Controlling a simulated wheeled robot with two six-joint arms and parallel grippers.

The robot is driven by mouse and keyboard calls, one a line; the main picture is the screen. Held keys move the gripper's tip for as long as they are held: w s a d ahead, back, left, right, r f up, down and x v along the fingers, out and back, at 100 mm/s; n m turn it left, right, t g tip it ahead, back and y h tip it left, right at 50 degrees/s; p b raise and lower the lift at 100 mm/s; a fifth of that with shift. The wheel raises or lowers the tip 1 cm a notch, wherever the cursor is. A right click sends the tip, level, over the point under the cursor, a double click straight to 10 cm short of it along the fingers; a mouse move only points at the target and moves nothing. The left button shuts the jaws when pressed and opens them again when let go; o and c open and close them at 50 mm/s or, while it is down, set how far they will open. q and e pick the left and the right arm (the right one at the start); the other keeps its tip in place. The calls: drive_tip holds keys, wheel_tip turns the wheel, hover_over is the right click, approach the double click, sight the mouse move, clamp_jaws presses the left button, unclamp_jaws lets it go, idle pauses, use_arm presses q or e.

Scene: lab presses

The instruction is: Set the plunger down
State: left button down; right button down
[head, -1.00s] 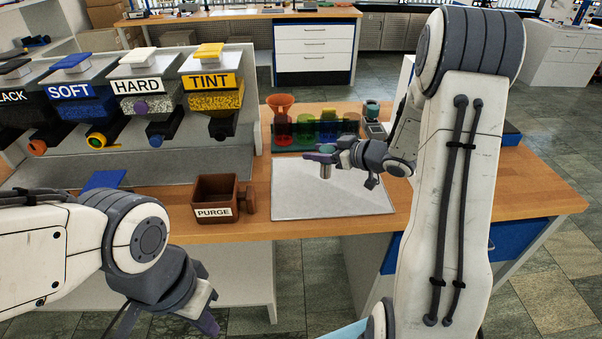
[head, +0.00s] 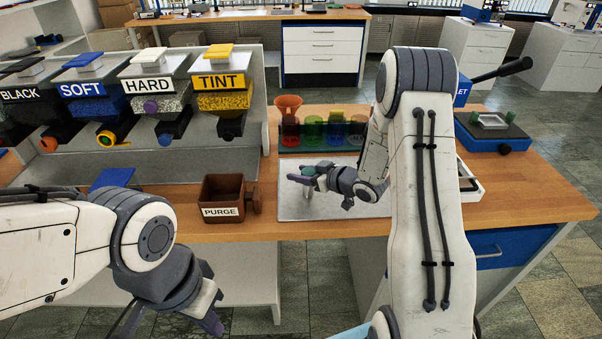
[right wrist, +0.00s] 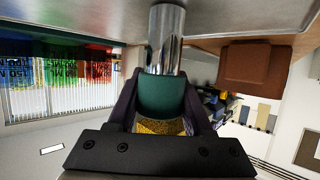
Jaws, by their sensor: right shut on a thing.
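The plunger has a shiny metal shaft and a green grip, and stands about upright in my right gripper. In the head view the plunger (head: 307,193) shows as a short grey shaft below the fingers, over the pale tray (head: 345,208). My right gripper (head: 307,178) is shut on it. In the right wrist view the plunger's green part (right wrist: 165,98) is between the fingers, its metal end toward the pale surface. I cannot tell whether that end touches. My left gripper (head: 207,312) hangs low before the table's front edge; its finger opening is unclear.
A brown PURGE box (head: 223,197) stands left of the tray. A rack (head: 320,137) with colored cups and an orange funnel (head: 288,104) is behind it. Labelled dispensers (head: 221,95) line the left. A blue press (head: 490,132) with a long lever stands at the right.

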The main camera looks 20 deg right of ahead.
drive_tip(key=shift+f, duration=0.15)
drive_tip(key=shift+c, duration=1.6)
unclamp_jaws()
